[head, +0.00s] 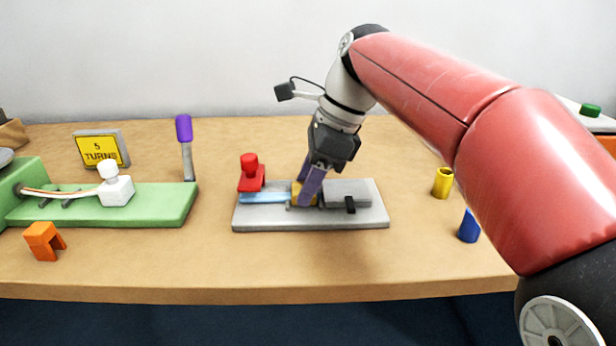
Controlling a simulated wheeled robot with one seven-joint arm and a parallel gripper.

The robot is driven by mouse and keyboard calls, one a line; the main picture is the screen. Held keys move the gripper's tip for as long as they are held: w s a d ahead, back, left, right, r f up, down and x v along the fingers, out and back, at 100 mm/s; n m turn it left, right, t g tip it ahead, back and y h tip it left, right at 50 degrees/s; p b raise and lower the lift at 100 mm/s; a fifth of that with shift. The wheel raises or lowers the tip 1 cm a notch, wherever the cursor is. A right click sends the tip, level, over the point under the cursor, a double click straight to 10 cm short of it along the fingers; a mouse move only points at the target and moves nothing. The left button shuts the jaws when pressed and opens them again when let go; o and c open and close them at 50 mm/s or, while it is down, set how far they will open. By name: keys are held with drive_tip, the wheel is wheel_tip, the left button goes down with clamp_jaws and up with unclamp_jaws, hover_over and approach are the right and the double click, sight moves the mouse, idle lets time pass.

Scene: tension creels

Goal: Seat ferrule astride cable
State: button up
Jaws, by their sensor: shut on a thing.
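My gripper (307,196) points down at the grey fixture plate (310,223) in the middle of the table. Its purple fingers are shut on a yellow-orange block (297,193), mostly hidden behind them. The block is at the right end of a light blue bar (264,198); I cannot tell whether it rests on it. A thin orange and white cable (55,193) runs along the green base (165,205) at the left into a white clamp (117,190). An orange inverted-U piece (43,240), perhaps the ferrule, stands on the table in front of that base.
A red knobbed clamp (250,178) and a grey block (347,193) flank my gripper. A purple-handled tool (185,145) stands behind. A "5 TURNS" sign (101,148) is at back left. Yellow (443,183) and blue (469,226) cylinders stand right. The front middle is clear.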

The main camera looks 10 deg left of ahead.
sight(327, 190)
drive_tip(key=shift+f, duration=0.15)
drive_tip(key=o, duration=1.1)
drive_tip(key=p+v, duration=0.2)
drive_tip(key=v, duration=0.5)
drive_tip(key=shift+d+r, duration=0.2)
drive_tip(key=shift+r, duration=0.15)
